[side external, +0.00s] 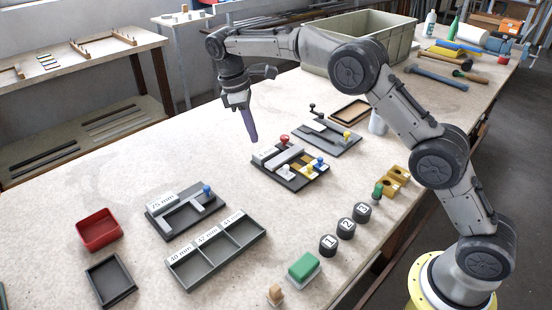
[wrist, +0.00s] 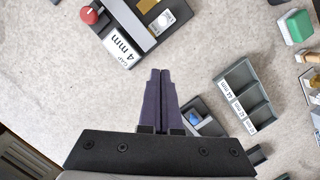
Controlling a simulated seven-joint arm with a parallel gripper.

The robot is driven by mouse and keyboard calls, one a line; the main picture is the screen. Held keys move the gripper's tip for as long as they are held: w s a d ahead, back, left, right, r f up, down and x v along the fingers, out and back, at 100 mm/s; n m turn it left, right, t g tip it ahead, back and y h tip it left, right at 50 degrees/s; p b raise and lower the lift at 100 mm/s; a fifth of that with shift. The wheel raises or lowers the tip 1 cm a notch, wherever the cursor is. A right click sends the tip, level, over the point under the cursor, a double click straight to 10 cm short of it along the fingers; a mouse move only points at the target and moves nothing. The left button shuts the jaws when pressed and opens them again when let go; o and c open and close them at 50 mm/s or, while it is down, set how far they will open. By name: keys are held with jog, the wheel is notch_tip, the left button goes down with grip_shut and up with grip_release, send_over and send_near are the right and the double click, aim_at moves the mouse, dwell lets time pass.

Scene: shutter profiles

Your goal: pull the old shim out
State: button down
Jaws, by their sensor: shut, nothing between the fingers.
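My gripper (side external: 254,140) is shut and empty, its long purple fingers pointing down above the bench, to the left of a dark fixture (side external: 262,164). The fixture has a red knob (side external: 284,140), a light grey bar, a white knob, a blue knob and gold-yellow pieces (side external: 309,171). In the wrist view my fingertips (wrist: 160,72) are together over bare bench. The fixture's "GAP 4 mm" label (wrist: 118,44), red knob (wrist: 90,15) and a gold piece (wrist: 148,4) show at the top, partly cut off. I cannot tell which piece is the old shim.
A second fixture with a yellow knob (side external: 346,135) stands behind. In front are a 75 mm fixture (side external: 170,228), a three-compartment labelled tray (side external: 217,259), a red bin (side external: 99,230) and a dark tray (side external: 110,281). Numbered black cylinders (side external: 345,230) line the near edge. The bench's left middle is clear.

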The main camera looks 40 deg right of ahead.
send_over(280, 173)
jog(key=w+a, duration=0.3)
jog(key=a, duration=0.1)
jog(key=x, duration=0.2)
jog(key=w+x, duration=0.1)
jog(key=x, duration=0.5)
jog(key=shift+w+a+f, duration=0.15)
jog(key=shift+w+a, duration=0.1)
jog(key=shift+a, duration=0.15)
jog(key=shift+s+d+f, duration=0.1)
jog(key=shift+s+d, duration=0.7)
jog(key=shift+s+d+f, duration=0.2)
jog(key=shift+s+d, duration=0.3)
jog(key=shift+d, duration=0.05)
jog(key=shift+s, duration=2.6)
